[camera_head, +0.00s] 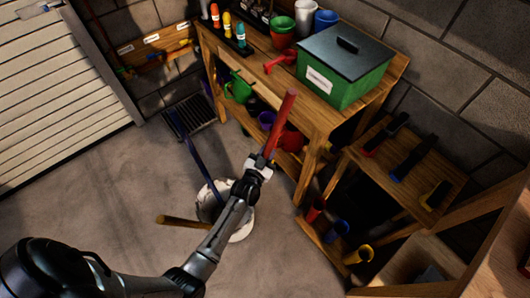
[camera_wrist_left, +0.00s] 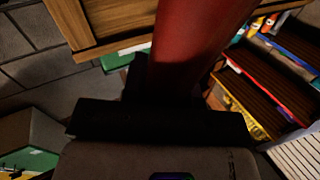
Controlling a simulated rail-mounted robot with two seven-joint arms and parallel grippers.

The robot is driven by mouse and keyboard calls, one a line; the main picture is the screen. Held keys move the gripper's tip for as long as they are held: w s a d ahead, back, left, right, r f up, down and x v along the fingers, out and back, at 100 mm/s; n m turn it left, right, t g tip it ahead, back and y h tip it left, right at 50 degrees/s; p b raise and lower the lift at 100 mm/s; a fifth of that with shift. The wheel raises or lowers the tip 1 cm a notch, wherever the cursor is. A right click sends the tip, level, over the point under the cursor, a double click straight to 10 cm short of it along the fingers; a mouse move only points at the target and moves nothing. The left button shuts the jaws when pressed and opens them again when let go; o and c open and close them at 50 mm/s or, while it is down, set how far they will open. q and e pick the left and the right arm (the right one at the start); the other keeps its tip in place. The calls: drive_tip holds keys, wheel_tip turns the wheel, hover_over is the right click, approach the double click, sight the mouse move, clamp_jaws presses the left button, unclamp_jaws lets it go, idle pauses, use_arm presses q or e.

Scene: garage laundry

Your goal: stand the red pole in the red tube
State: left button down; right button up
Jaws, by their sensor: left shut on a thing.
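My left gripper (camera_head: 262,163) is shut on the red pole (camera_head: 280,122), which rises tilted above it in front of the wooden bench. In the left wrist view the red pole (camera_wrist_left: 192,45) stands large between the dark jaws (camera_wrist_left: 160,112). The red tube (camera_head: 315,209) sits low on the wooden rack at the right, its open mouth up, to the right of and below the gripper. The red pole is apart from it. My right gripper is not in view.
Blue (camera_head: 337,231) and yellow (camera_head: 358,254) tubes stand beside the red one. A whitish bucket (camera_head: 240,225) below my arm has a blue pole (camera_head: 196,150) and a yellowish pole (camera_head: 182,221) at it. The bench (camera_head: 310,118) carries a green box (camera_head: 345,75). Floor at left is clear.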

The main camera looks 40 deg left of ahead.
sight(275, 134)
use_arm(q)
drive_tip(key=r+p, duration=0.3)
drive_tip(key=w+d+r+p, duration=0.1)
drive_tip(key=r+p, duration=0.2)
drive_tip(key=r, duration=0.1)
drive_tip(key=r+p, duration=0.3)
drive_tip(key=shift+w+d+r, duration=0.25)
drive_tip(key=shift+w+d, duration=0.05)
drive_tip(key=shift+w, duration=0.05)
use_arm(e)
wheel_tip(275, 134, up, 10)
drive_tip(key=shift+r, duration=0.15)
use_arm(q)
drive_tip(key=shift+w, duration=0.1)
